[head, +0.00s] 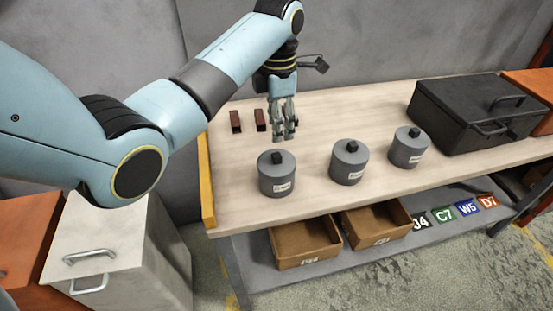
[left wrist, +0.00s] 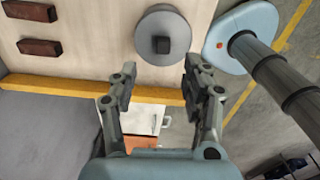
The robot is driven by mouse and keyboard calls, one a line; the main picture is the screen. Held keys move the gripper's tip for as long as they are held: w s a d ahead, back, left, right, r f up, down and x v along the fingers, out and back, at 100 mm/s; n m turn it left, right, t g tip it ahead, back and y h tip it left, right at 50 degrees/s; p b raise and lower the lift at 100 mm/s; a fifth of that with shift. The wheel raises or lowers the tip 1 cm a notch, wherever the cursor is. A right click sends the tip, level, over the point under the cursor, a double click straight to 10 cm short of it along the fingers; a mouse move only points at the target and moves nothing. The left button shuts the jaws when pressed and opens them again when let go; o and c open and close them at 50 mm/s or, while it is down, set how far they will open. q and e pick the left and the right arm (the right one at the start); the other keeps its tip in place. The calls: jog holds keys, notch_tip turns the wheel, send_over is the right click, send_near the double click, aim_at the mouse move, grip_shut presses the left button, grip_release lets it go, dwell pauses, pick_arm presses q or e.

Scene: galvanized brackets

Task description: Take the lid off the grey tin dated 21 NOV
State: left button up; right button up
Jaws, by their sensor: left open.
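Three grey cylindrical tins stand upright in a row on the table in the head view: a left tin (head: 277,180), a middle tin (head: 348,168) and a right tin (head: 408,153). Each has a grey lid with a dark square knob and a pale label on its front. The label print is too small to read. My left gripper (head: 284,134) is open and empty, pointing down above the table behind the left tin. In the left wrist view its spread fingers (left wrist: 160,84) are apart from a lidded tin (left wrist: 148,22), apparently the left one. My right gripper is not in view.
Two brown blocks (head: 235,121) (head: 260,120) lie left of my left gripper. A black metal box (head: 463,122) stands at the right. Open cardboard bins (head: 305,243) and coloured tags (head: 466,208) are on the lower shelf. The table (head: 310,205) has a yellow left edge.

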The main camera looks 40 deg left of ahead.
aim_at(277, 155)
pick_arm(q)
notch_tip(277, 155, down, 3)
jog(key=shift+f, duration=0.2)
jog(key=f, duration=0.5)
jog(key=shift+s+d+f, duration=0.1)
jog(key=shift+s, duration=0.25)
grip_shut()
